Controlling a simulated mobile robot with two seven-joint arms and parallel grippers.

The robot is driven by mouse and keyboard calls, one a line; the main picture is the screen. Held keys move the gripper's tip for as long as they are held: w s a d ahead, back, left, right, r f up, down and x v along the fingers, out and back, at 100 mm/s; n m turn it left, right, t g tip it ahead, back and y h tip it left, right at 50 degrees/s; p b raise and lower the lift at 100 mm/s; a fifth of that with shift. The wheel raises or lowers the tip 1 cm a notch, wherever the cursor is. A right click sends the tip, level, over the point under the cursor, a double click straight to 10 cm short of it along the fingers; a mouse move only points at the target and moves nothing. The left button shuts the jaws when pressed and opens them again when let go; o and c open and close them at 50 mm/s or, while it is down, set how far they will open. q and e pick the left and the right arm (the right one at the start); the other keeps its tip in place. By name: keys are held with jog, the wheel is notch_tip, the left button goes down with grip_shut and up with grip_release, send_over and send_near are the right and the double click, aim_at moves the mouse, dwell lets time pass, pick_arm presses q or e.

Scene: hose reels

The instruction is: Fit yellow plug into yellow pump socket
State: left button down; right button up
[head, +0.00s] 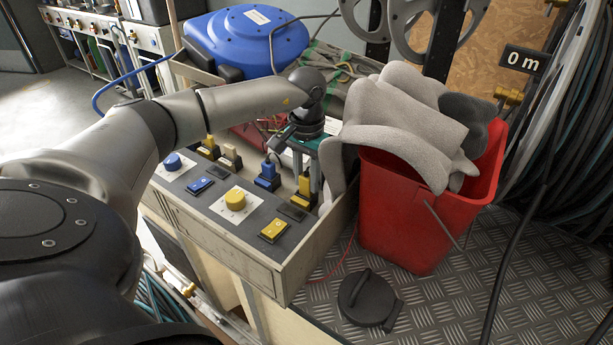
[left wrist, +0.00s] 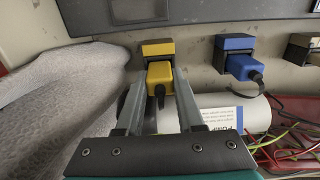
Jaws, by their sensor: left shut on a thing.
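My left gripper (head: 308,184) reaches down at the right end of the control panel (head: 215,190). In the left wrist view its two fingers (left wrist: 154,102) stand on either side of the yellow plug (left wrist: 159,74) and are shut on it. The plug's dark cord hangs between the fingers. The plug's front meets the yellow pump socket (left wrist: 157,48), lined up with it; I cannot tell how deep it sits. In the head view, yellow (head: 303,187) shows between the fingers, partly hidden. My right gripper is in neither view.
A blue plug (left wrist: 244,67) sits at the blue socket (left wrist: 234,44) beside it. Grey cloth (left wrist: 60,95) lies close to the fingers and drapes over a red bucket (head: 405,225). Yellow and blue switches (head: 273,230) are on the panel. A blue reel (head: 245,40) stands behind.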

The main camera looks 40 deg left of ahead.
aim_at(306, 175)
pick_arm(q)
jog(key=shift+f+b, duration=0.5)
jog(key=shift+f, duration=0.3)
jog(key=shift+c, duration=2.2)
grip_release()
jog(key=shift+r, duration=0.1)
notch_tip(306, 175, up, 15)
jog(key=p, duration=0.5)
